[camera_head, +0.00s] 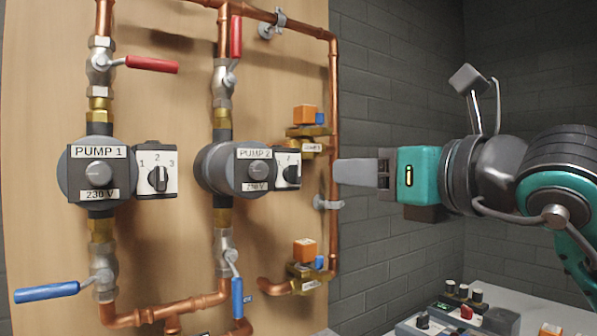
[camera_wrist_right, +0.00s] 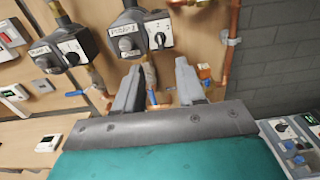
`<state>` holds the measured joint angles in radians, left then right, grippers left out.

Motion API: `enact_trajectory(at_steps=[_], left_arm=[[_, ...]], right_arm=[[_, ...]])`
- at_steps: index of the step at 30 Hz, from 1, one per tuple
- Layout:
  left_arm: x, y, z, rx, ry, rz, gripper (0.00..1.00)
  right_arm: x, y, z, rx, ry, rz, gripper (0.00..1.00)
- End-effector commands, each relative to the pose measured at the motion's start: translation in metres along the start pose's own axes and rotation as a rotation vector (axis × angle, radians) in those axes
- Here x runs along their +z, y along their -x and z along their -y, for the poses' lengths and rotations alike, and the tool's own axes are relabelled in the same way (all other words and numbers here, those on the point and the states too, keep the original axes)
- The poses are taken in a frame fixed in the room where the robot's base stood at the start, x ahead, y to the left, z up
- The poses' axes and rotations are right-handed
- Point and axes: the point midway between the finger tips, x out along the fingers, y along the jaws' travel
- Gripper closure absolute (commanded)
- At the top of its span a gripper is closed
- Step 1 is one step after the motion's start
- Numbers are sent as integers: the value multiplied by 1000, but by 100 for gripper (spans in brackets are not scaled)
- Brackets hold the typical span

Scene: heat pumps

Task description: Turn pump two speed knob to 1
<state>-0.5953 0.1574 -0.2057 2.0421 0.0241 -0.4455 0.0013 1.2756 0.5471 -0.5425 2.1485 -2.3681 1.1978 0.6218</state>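Pump two (camera_head: 232,167) is a grey round pump labelled "PUMP 2" on the wooden panel. Its white speed box with a black knob (camera_head: 291,172) is on its right side, seen at a slant; the knob's setting is too small to tell. In the right wrist view the pump (camera_wrist_right: 127,42) and its speed knob (camera_wrist_right: 159,40) are beyond the fingers. My right gripper (camera_head: 338,172) points left toward the knob, apart from it and right of it. In the right wrist view its two fingers (camera_wrist_right: 157,76) are spread with nothing between them. My left gripper is not in view.
Pump 1 (camera_head: 98,170) with its own speed knob (camera_head: 158,179) is at the left. A vertical copper pipe (camera_head: 334,110) runs near my right fingertips. Orange-capped valves (camera_head: 305,250) sit close by. A control box (camera_head: 450,325) is at the lower right.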

Motion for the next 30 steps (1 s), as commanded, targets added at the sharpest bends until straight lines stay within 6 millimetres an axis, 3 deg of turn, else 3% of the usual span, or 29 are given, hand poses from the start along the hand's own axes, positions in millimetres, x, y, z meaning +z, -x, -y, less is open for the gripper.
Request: enact_trajectory(at_steps=[8, 15, 21, 30], left_arm=[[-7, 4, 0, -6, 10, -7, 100], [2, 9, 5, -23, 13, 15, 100], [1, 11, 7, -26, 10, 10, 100], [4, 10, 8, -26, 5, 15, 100]], right_arm=[[2, -53, -1, 4, -3, -3, 61], [0, -99, -2, 5, -2, -4, 61], [0, -117, -2, 6, -1, -2, 61], [-1, -122, -2, 6, -1, -1, 61]])
